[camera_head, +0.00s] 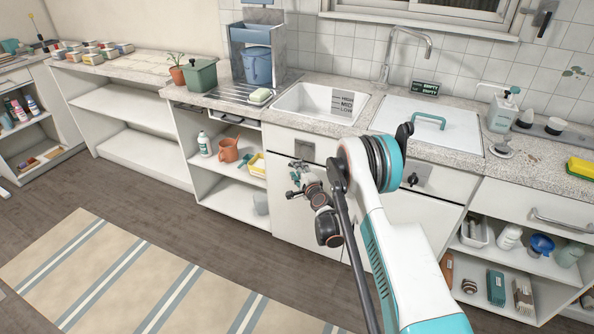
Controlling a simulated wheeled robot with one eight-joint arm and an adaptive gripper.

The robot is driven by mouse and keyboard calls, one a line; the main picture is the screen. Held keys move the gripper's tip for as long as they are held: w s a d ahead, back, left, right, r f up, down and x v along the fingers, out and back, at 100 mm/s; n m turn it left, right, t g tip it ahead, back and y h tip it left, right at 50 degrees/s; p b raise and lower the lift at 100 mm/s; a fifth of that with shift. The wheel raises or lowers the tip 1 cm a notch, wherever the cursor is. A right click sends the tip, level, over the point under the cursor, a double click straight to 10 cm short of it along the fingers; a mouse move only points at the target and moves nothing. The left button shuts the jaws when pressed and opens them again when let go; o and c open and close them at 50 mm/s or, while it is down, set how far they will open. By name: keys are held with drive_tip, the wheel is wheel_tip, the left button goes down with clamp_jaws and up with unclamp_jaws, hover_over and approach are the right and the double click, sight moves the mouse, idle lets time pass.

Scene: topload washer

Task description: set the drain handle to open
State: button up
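A white basin (300,101) marked HIGH, MID and LOW is set in the counter. A grey metal plate (304,149) is on the cabinet front below it. A small teal and dark piece (299,166) shows just under that plate; I cannot tell if it is a handle or part of my gripper. A second plate with a dark knob (412,179) is on the front further right. My gripper (293,190) is small and dark, in front of the cabinet below the left plate. Its fingers are too small to read, and contact is unclear.
A white lid with a teal handle (429,121) covers the right basin. A faucet (408,42) and a small dark sign (425,88) are behind. Open shelves with bottles and a brown jug (229,149) flank the cabinet. A striped rug (130,275) lies on the floor.

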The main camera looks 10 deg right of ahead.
drive_tip(key=f+v, duration=0.1)
drive_tip(key=v, duration=0.5)
drive_tip(key=shift+s+r, duration=0.25)
drive_tip(key=shift+r, duration=0.3)
drive_tip(key=s+a+r+n+g+y, duration=0.1)
drive_tip(key=s+a+r+n+g, duration=0.2)
drive_tip(key=r, duration=0.8)
drive_tip(key=s+a+r+n, duration=0.1)
drive_tip(key=s+r+n, duration=0.3)
drive_tip(key=r, duration=0.7)
drive_tip(key=s+r+n+g, duration=0.2)
drive_tip(key=s+r+n, duration=0.1)
drive_tip(key=s+r, duration=0.4)
drive_tip(key=s+d+n+g+h, duration=0.2)
drive_tip(key=s+n, duration=0.1)
drive_tip(key=s, duration=1.4)
drive_tip(key=s+d+n+g+h, duration=0.1)
drive_tip(key=s+n, duration=0.3)
drive_tip(key=s, duration=1.3)
drive_tip(key=shift+s+d+f+n+g+h, duration=0.3)
drive_tip(key=shift+d+g+h, duration=0.1)
drive_tip(key=shift+d+g, duration=0.25)
